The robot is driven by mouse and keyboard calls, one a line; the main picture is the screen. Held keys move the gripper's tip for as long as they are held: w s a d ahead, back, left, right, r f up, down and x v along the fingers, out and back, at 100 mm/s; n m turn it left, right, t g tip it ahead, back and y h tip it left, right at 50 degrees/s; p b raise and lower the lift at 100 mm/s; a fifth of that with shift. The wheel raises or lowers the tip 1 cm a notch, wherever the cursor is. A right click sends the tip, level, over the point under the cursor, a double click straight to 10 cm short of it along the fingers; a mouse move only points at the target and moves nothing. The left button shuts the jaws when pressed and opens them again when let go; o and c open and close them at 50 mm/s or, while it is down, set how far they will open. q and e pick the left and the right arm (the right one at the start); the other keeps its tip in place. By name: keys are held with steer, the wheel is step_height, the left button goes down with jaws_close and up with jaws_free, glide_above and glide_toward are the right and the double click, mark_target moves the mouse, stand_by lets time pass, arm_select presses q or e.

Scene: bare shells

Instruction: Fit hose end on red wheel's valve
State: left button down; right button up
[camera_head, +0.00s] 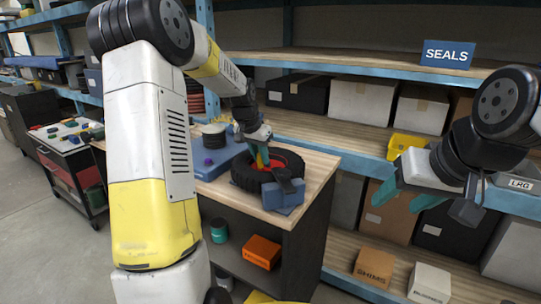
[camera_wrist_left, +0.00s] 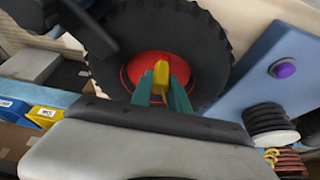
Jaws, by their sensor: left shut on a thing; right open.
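The wheel, a black tyre (camera_head: 291,158) with a red hub, lies on the wooden bench top; in the left wrist view the tyre (camera_wrist_left: 205,35) surrounds the red hub (camera_wrist_left: 135,68). My left gripper (camera_head: 259,157) is over the hub, shut on a yellow piece that looks like the hose end. In the left wrist view the yellow piece (camera_wrist_left: 161,72) stands between the teal fingers (camera_wrist_left: 163,92), in front of the hub. The valve is hidden, and I cannot tell whether the piece touches it. My right gripper (camera_head: 406,195) is open and empty, right of the bench.
A blue clamp block (camera_head: 284,196) stands at the tyre's front edge. A blue unit (camera_head: 208,163) with a purple button (camera_wrist_left: 286,70) is left of the wheel. Shelves with boxes (camera_head: 360,102) and a yellow bin (camera_head: 408,146) stand behind. A tool cart (camera_head: 72,150) is at the left.

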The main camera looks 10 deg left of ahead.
arm_select(q)
steer(key=c, duration=0.6)
jaws_free()
steer(key=shift+r, duration=0.25)
stand_by(0.3)
steer(key=shift+r, duration=1.3)
steer(key=shift+r, duration=0.1)
steer(key=shift+r, duration=3.35)
